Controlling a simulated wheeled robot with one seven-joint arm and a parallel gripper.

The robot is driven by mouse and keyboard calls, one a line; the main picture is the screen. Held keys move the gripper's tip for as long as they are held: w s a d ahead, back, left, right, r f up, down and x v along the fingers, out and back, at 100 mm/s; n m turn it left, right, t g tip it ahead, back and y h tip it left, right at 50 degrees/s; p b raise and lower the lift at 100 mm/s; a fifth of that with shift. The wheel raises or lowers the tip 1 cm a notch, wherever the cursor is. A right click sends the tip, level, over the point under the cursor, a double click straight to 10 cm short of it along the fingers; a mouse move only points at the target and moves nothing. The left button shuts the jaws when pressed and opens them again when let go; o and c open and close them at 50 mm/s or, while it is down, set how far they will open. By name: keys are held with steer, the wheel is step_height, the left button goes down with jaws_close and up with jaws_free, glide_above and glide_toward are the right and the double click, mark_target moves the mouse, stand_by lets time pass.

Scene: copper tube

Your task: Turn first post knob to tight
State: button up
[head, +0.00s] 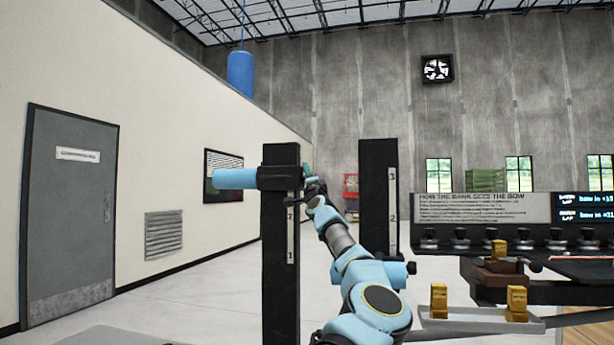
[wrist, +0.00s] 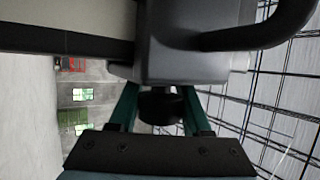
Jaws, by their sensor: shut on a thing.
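The first post (head: 280,250) is a tall black upright with a numbered white scale, left of centre in the head view. A dark block sits at its upper part. In the wrist view the grey block (wrist: 185,65) fills the top middle, and a round black knob (wrist: 160,105) sticks out from it towards my palm. My gripper (wrist: 160,112) has its two green fingers on either side of the knob and is shut on it. In the head view my gripper (head: 308,172) is at the right side of the post, partly hidden. No tight marking can be read.
A second black post (head: 378,200) with a scale stands to the right, behind my arm. A bench (head: 440,245) with several knobs and yellow blocks is at the right.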

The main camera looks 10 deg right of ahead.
jaws_close()
steer(key=shift+d+g, duration=0.1)
steer(key=shift+g, duration=0.3)
steer(key=shift+s+a+f+m+g+y+p, duration=0.15)
steer(key=shift+f+m+g+p, duration=0.65)
steer(key=shift+g+p, duration=1.55)
steer(key=shift+w+f+m+g+y+p, duration=0.1)
steer(key=shift+f+m+g+y+p, duration=0.15)
steer(key=shift+m+g+p, duration=1.55)
steer(key=shift+s+a+f+m+g+y+p, duration=0.1)
steer(key=shift+f+m+g+p, duration=0.4)
steer(key=shift+g+p, duration=2.35)
steer(key=shift+f+t+p, duration=0.15)
steer(key=shift+t+p, duration=0.15)
steer(key=shift+p, duration=0.1)
steer(key=o, duration=1)
jaws_free()
steer(key=shift+f, duration=0.1)
